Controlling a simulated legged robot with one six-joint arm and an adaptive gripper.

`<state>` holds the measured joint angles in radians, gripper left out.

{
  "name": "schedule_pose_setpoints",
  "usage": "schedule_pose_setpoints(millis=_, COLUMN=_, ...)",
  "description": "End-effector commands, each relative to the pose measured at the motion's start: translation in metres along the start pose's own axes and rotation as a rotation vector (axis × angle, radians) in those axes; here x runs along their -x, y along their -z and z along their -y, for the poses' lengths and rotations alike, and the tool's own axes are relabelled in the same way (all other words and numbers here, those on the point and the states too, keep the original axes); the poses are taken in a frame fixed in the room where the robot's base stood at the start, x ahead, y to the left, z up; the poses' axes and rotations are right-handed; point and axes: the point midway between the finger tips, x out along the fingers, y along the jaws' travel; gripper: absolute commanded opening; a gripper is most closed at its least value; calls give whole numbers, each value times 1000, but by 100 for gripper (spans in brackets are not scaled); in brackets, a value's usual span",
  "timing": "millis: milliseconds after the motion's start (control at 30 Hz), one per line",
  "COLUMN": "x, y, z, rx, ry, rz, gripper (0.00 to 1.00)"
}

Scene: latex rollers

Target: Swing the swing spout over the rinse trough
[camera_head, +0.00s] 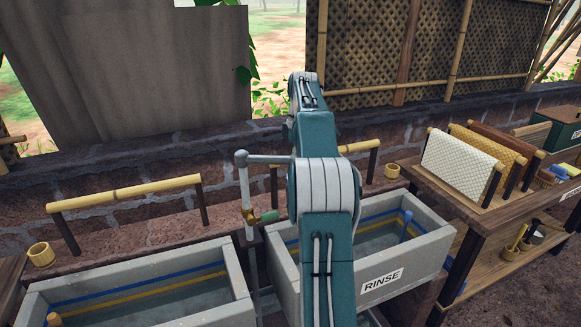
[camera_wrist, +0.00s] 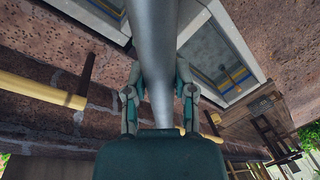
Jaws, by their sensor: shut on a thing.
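The swing spout (camera_head: 270,159) is a grey pipe reaching right from the top of an upright standpipe (camera_head: 244,195) with a brass valve. In the head view its outer end is hidden behind my arm. The rinse trough (camera_head: 428,262) is a grey stone basin with a RINSE label on its front, and my arm crosses in front of its left part. My gripper (camera_wrist: 160,88) is hidden in the head view. In the wrist view its two fingers are closed on either side of the grey spout pipe (camera_wrist: 157,50), which runs up out of the picture.
A second grey trough (camera_head: 225,270) stands left of the standpipe. Bamboo rails (camera_head: 125,192) on posts stand behind the troughs, before a low stone wall. A wooden shelf (camera_head: 455,200) with hanging cloths stands close to the rinse trough's right end.

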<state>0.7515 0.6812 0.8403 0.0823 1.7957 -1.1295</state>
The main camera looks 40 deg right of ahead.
Motion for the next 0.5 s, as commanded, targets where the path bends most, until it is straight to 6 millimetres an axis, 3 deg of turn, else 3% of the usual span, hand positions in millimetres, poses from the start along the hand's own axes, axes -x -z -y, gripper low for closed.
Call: schedule_pose_setpoints(millis=500, x=4, y=4, z=-26, rx=154, ry=0, rz=30, gripper=0)
